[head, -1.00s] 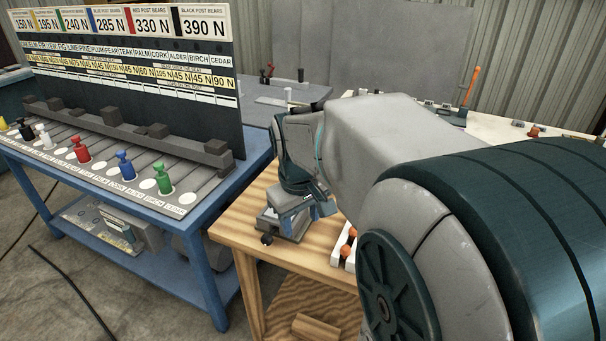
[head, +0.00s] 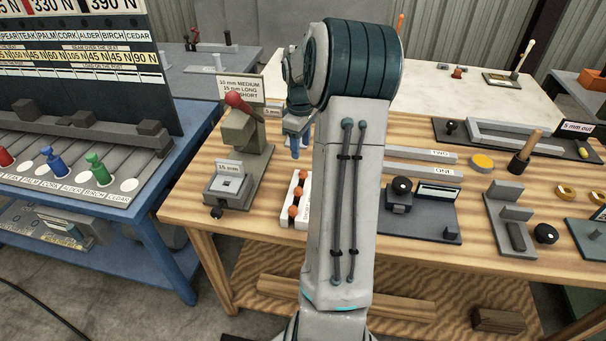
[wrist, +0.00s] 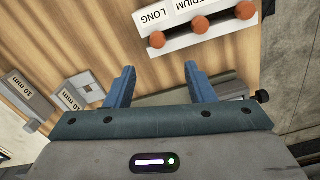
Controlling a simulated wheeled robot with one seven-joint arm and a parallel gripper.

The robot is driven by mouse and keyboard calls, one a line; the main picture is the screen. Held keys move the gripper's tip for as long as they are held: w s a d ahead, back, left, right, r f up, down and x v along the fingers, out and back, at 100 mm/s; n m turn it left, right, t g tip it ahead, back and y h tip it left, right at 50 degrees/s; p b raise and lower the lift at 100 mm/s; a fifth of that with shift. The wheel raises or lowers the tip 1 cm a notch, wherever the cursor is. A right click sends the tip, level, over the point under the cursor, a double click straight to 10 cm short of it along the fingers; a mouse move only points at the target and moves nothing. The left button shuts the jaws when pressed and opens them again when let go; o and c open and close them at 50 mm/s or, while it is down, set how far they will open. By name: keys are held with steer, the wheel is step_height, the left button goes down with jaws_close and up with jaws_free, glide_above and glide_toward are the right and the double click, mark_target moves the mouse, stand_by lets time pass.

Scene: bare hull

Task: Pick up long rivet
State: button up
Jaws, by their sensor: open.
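The long rivet (wrist: 157,40) shows as an orange ball head in the white rack (wrist: 178,47), beside the label LONG, in the wrist view. A medium rivet (wrist: 200,25) and a third orange-headed rivet (wrist: 245,10) stand to its right. My gripper (wrist: 160,68) is open and empty, and in that picture its blue fingertips lie just below the long rivet's head. Height between them is unclear. In the head view my gripper (head: 298,132) hangs beyond the white rack (head: 283,219), right of the press. The rack's labels are unreadable there, and the rivets' shafts are hidden.
A grey press (head: 243,140) with a red knob stands left of the rack, a sign (head: 240,88) behind it. A grey fixture (head: 421,212) and wooden-handled tool (head: 525,152) sit to the right. A blue table (head: 180,160) adjoins on the left.

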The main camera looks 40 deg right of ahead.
steer(key=f, duration=0.3)
steer(key=f+p, duration=0.1)
steer(key=f, duration=0.5)
steer(key=shift+s+d+f+p, duration=0.1)
steer(key=shift+s+d+p, duration=0.05)
steer(key=shift+d+p, duration=0.15)
steer(key=shift+c, duration=0.3)
steer(key=c, duration=1)
